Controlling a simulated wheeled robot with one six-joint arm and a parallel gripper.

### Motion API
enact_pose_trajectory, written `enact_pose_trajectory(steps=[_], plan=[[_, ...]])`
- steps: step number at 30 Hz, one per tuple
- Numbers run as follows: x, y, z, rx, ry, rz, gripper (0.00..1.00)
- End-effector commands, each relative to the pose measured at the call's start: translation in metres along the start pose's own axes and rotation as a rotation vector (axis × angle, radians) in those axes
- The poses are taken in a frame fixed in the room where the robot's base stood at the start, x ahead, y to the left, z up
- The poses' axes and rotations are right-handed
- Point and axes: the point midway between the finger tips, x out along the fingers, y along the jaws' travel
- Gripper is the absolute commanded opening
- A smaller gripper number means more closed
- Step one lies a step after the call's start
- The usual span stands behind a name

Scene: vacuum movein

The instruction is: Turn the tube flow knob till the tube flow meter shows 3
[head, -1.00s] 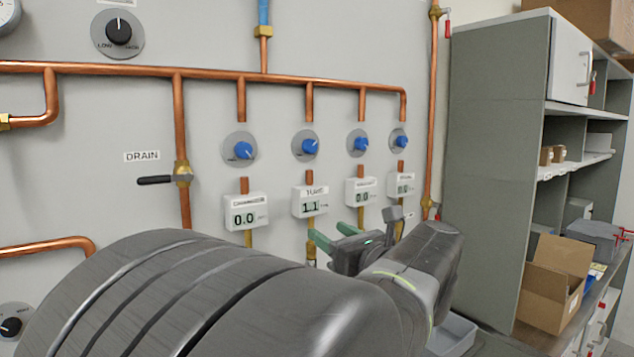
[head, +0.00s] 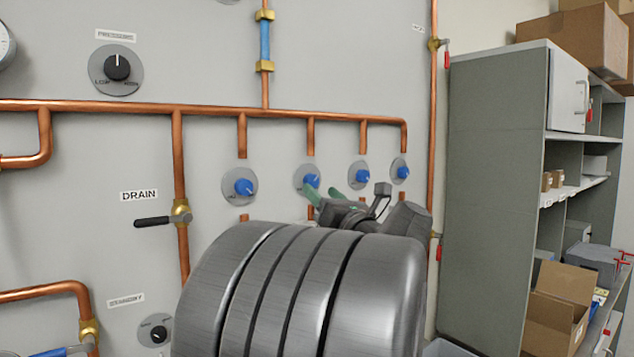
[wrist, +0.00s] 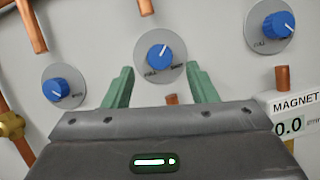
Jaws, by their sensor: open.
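The tube flow knob (head: 312,181) is blue on a grey round plate, second from the left in a row of blue knobs. In the wrist view the tube flow knob (wrist: 160,57) is upper centre, its white mark pointing up and right. My gripper (head: 322,189) is open and empty, its green fingers towards the wall. In the wrist view my gripper (wrist: 158,72) has one finger to each side of the knob and slightly below it; contact does not show. The tube flow meter is hidden behind my gripper and arm in both views.
The chamber knob (wrist: 62,92) is to the left and the magnet knob (wrist: 277,25) to the right. The magnet meter (wrist: 293,124) shows 0.0. Copper pipes (head: 225,111) run above. A drain valve (head: 180,212) is at left, and a grey shelf (head: 495,190) at right.

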Motion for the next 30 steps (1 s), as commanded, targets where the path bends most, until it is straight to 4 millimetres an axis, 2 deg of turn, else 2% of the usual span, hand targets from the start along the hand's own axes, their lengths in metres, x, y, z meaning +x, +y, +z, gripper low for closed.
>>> enact_pose_trajectory(steps=[1,6,17,18,24,25,30], plan=[[0.01,0.001,0.001,0.003,0.001,0.004,0.52],[0.028,0.0,0.001,0.0,0.0,0.001,0.52],[0.034,0.0,-0.001,0.0,0.0,0.0,0.52],[0.034,0.0,-0.001,0.0,0.0,0.0,0.5],[0.033,0.0,-0.001,-0.001,0.0,0.0,0.11],[0.033,0.0,0.0,-0.001,0.0,0.0,0.07],[0.033,0.0,-0.001,-0.006,0.0,0.002,0.07]])
